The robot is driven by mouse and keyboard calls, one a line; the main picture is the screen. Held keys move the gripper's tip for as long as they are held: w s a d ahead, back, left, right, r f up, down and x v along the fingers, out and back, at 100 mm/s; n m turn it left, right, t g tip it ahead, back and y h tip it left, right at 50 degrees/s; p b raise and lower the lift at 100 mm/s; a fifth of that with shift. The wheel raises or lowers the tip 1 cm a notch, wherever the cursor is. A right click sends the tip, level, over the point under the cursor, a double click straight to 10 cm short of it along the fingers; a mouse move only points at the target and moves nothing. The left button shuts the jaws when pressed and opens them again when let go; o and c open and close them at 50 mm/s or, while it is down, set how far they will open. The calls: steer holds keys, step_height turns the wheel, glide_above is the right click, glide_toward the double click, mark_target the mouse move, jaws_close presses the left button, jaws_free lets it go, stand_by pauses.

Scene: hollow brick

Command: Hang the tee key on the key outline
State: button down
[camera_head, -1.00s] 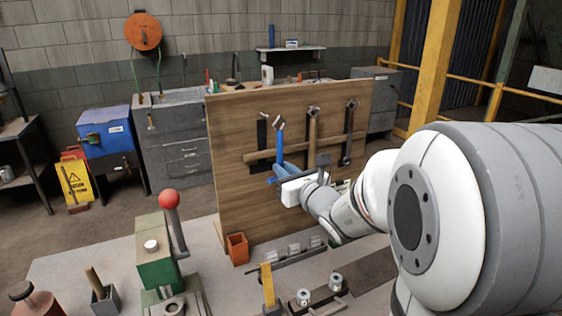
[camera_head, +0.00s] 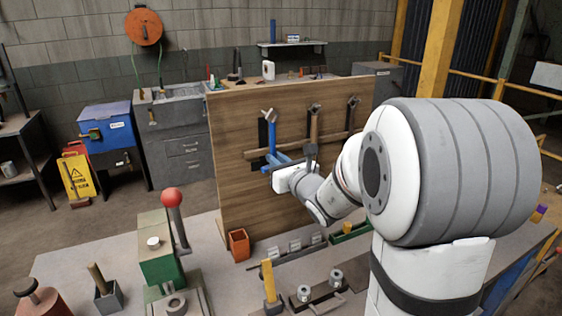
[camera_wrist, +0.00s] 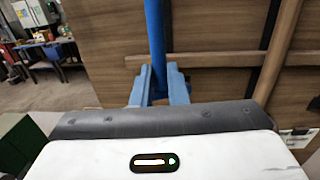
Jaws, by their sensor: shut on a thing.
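The tee key (camera_head: 271,138) is blue with a grey metal head at its top. It stands upright in front of the board's left side. The dark key outline (camera_head: 262,132) shows just left of its stem, the rest covered by the key. My gripper (camera_head: 279,162) is shut on the key's lower part. In the wrist view the blue stem (camera_wrist: 155,35) rises from between my pale blue fingertips (camera_wrist: 160,84). The head covers the place of the left peg; I cannot tell whether it touches the peg or the board.
The wooden board (camera_head: 232,185) stands upright on the bench, with a horizontal wooden rail (camera_head: 335,143) across it. A wooden-handled tool (camera_head: 314,128) and a dark tool (camera_head: 350,122) hang to the right. A green press with red knob (camera_head: 160,250) and an orange cup (camera_head: 238,245) stand in front.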

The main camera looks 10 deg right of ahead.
steer(key=w, duration=0.3)
steer(key=w+a+f+b, duration=0.1)
steer(key=shift+w+f, duration=0.1)
steer(key=shift+w, duration=0.15)
stand_by(0.6)
stand_by(0.4)
steer(key=c, duration=1.3)
jaws_free()
steer(key=shift+a, duration=0.1)
steer(key=shift+c, duration=0.2)
steer(key=shift+d, duration=0.2)
